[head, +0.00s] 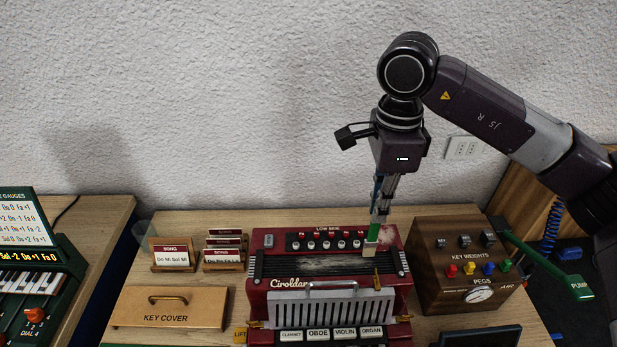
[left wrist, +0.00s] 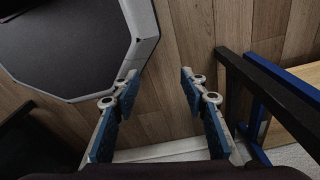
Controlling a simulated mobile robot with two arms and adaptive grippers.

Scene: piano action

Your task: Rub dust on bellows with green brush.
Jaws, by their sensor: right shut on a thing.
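The red accordion (head: 300,232) stands on the table, with black bellows (head: 272,264) across its top. A pale grey patch of dust (head: 325,262) lies on the middle of the bellows. My right gripper (head: 380,212) points down and is shut on the green brush (head: 374,231). The brush is upright, its pale bristle end at the right part of the accordion's top; I cannot tell whether it touches. My left gripper is absent from the head view. In the left wrist view my left gripper (left wrist: 158,95) is open and empty, above the floor.
A wooden key weights box (head: 430,279) with a green pump lever (head: 572,280) stands right of the accordion. A wooden key cover (head: 170,307) and song card holders (head: 174,255) are on the left. A green device (head: 60,275) stands on another table.

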